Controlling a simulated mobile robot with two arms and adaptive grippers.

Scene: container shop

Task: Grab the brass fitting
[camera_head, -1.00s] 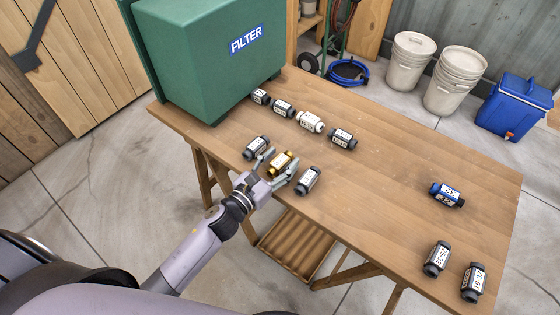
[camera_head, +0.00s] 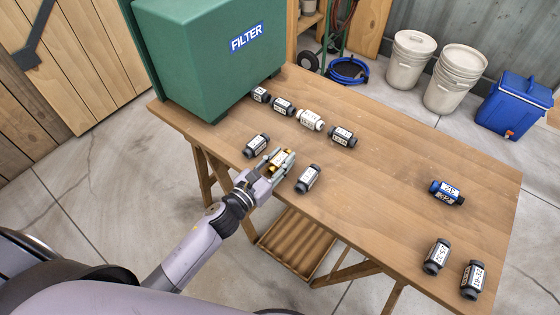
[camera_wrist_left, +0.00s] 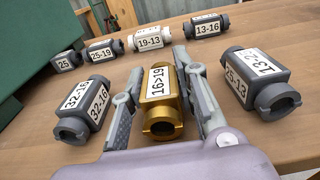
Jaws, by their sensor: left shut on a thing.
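The brass fitting (camera_head: 280,159) is gold with a white label and lies near the table's front edge, left of the middle. In the left wrist view the brass fitting (camera_wrist_left: 161,116) shows its label "16>19" and stands between the two fingers. My left gripper (camera_head: 281,160) is shut on it, one finger along each side. The fingers also show in the left wrist view (camera_wrist_left: 160,95). In the head view the fingers partly cover the fitting. My right gripper is not in view.
Dark fittings lie close on both sides, one at left (camera_head: 256,145) and one at right (camera_head: 308,179). Behind are several more, including a white one (camera_head: 310,120). A green FILTER box (camera_head: 205,65) stands at the back left. The table (camera_head: 390,180) is clear at centre right.

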